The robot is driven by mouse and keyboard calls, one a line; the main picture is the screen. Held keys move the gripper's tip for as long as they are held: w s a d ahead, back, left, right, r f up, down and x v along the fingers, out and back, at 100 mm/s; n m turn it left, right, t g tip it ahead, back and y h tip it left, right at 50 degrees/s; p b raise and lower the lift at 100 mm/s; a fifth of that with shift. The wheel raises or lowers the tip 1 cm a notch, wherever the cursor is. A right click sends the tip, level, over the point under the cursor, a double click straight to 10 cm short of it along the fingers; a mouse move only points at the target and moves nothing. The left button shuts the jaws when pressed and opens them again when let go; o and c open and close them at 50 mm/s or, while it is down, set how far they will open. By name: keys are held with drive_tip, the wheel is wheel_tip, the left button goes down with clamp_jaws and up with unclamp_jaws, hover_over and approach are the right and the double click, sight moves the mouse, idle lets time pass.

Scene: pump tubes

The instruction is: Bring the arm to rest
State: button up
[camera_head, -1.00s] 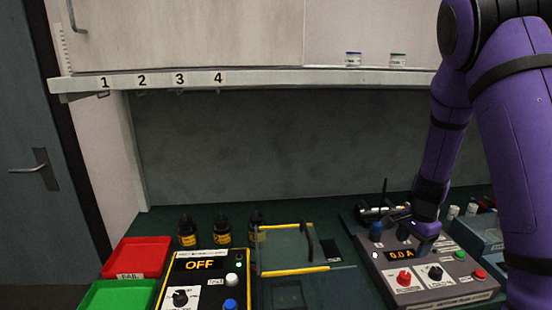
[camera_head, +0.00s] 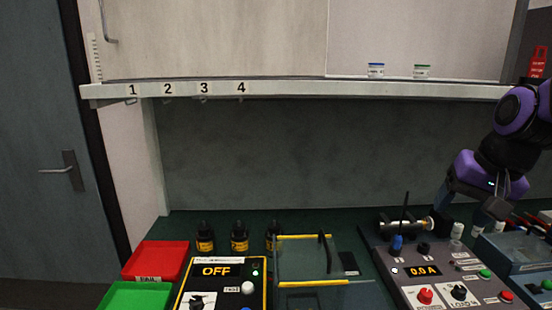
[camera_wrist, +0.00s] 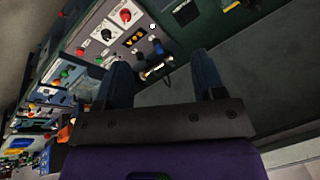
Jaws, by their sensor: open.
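My gripper (camera_head: 462,207) hangs at the right of the head view, above the back right of the grey "0.0 A" box (camera_head: 385,265). Its two fingers point down and stand apart with nothing between them. In the wrist view my gripper (camera_wrist: 161,70) shows two dark blue fingers spread apart and empty. The arm is folded at the right edge, and part of it is cut off by the frame.
The grey box carries red and black knobs and a metal tube (camera_head: 400,224) at its back. An "OFF" meter (camera_head: 215,271), black bottles (camera_head: 239,238), a red tray (camera_head: 155,260) and a green tray (camera_head: 133,296) stand left. A numbered shelf (camera_head: 300,90) runs above.

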drive_tip(key=s+a+r+n+t, duration=0.1)
drive_tip(key=s+r+n, duration=0.1)
drive_tip(key=s, duration=0.4)
drive_tip(key=s+r+n+h, duration=0.1)
drive_tip(key=s+r+n, duration=0.1)
drive_tip(key=s, duration=0.3)
drive_tip(key=shift+s+a+r+n+t+h, duration=0.3)
drive_tip(key=shift+s+a+r+t, duration=0.05)
drive_tip(key=shift+t, duration=0.05)
idle(1.2)
